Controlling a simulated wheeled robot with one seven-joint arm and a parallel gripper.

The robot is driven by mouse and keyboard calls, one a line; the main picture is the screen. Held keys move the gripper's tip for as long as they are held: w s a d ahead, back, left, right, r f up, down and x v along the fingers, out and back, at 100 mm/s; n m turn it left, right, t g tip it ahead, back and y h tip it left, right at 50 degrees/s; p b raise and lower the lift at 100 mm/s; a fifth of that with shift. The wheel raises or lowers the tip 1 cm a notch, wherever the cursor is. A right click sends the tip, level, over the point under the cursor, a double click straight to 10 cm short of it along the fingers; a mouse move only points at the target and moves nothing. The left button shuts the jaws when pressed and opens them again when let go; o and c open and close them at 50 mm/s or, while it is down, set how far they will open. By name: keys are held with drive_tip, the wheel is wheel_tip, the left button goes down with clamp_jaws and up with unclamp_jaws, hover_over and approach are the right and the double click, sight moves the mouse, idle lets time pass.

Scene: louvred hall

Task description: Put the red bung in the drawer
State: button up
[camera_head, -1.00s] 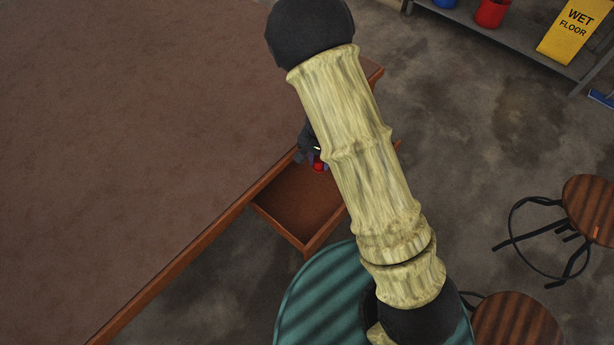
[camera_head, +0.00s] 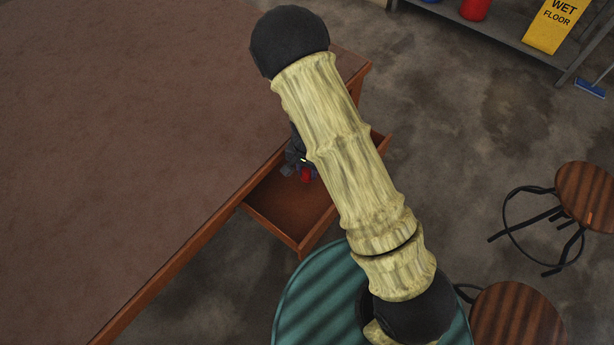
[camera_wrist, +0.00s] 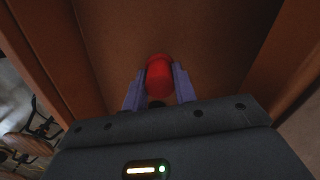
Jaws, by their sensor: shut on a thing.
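The red bung (camera_wrist: 159,77) is held between the two fingers of my gripper (camera_wrist: 159,90) in the wrist view. It also shows in the head view as a small red shape (camera_head: 306,175) beside my gripper (camera_head: 298,168), which is partly hidden by my arm. The drawer (camera_head: 290,213) is pulled out from the table, its brown floor bare where visible. In the wrist view the bung is over the drawer floor (camera_wrist: 130,30), between the side walls. I cannot tell whether the bung touches the floor.
The brown table (camera_head: 130,140) fills the left. Two stools (camera_head: 586,192) (camera_head: 516,318) stand at the right. A shelf at the back right holds a red container (camera_head: 475,8) and a yellow wet floor sign (camera_head: 558,24). A blue brush head (camera_head: 589,87) lies near it.

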sight(307, 177)
drive_tip(key=shift+f+b, duration=0.45)
drive_tip(key=shift+f, duration=1.35)
drive_tip(key=shift+f, duration=0.1)
drive_tip(key=o, duration=1)
drive_tip(key=shift+o, duration=0.2)
wheel_tip(307, 177, up, 12)
drive_tip(key=p, duration=0.2)
drive_tip(key=shift+p, duration=0.4)
drive_tip(key=shift+s, duration=0.1)
